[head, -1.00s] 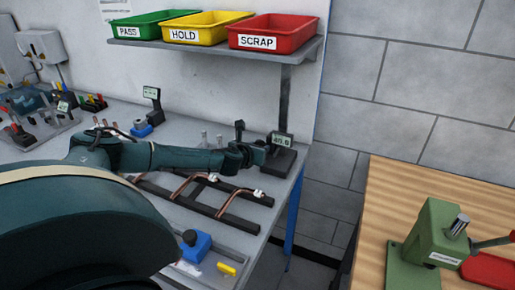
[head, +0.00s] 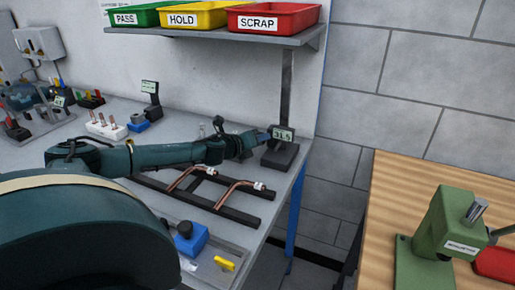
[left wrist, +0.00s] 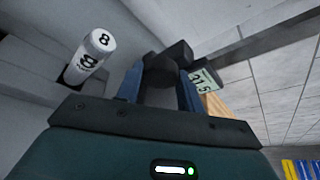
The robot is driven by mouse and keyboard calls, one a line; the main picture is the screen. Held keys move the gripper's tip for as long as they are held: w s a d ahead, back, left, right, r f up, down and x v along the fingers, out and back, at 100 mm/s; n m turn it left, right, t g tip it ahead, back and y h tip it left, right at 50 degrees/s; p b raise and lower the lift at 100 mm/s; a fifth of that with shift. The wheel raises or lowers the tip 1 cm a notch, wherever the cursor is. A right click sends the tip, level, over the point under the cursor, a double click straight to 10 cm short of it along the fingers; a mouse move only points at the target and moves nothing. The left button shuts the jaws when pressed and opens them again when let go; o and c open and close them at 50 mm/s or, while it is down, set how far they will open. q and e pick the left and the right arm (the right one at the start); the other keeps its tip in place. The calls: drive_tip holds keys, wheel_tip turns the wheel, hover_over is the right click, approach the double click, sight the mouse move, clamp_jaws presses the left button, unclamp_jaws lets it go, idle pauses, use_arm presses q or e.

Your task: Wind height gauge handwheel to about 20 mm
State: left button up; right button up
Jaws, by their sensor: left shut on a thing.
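The height gauge (head: 280,157) stands at the far right corner of the workbench, a dark block with a small display (head: 283,135). The display also shows in the left wrist view (left wrist: 205,79) and reads about 31.5. My left gripper (head: 262,137) reaches across the bench to the gauge. In the left wrist view, my left gripper's blue fingers (left wrist: 160,85) are shut on the dark round handwheel (left wrist: 160,70). In the head view the gripper mostly hides the handwheel. My right gripper is not in view.
A white cylinder marked 8 (left wrist: 90,55) stands close to the left gripper. Bent copper tubes (head: 232,190) lie on a black rack in front of the arm. A shelf with green, yellow and red trays (head: 275,18) hangs above. A wooden table (head: 385,215) with a green press is at right.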

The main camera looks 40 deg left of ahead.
use_arm(q)
drive_tip(key=f+n+h+b, duration=0.1)
drive_tip(key=n+b, duration=0.1)
drive_tip(key=b, duration=0.1)
drive_tip(key=shift+t+b, duration=0.35)
drive_tip(key=shift+t, duration=0.05)
drive_tip(key=shift+n+b, duration=0.4)
drive_tip(key=shift+b, duration=0.2)
drive_tip(key=shift+n+t+h+b, duration=0.4)
drive_tip(key=shift+n+b, duration=0.3)
drive_tip(key=shift+b, duration=0.4)
drive_tip(key=shift+n+t+b, duration=0.3)
drive_tip(key=shift+n+b, duration=0.3)
drive_tip(key=shift+b, duration=0.2)
drive_tip(key=shift+r+n+b, duration=0.15)
drive_tip(key=shift+n+b, duration=0.35)
drive_tip(key=shift+b, duration=0.05)
drive_tip(key=shift+t+h, duration=0.3)
drive_tip(key=shift+r+n+b, duration=0.15)
drive_tip(key=shift+n+b, duration=0.35)
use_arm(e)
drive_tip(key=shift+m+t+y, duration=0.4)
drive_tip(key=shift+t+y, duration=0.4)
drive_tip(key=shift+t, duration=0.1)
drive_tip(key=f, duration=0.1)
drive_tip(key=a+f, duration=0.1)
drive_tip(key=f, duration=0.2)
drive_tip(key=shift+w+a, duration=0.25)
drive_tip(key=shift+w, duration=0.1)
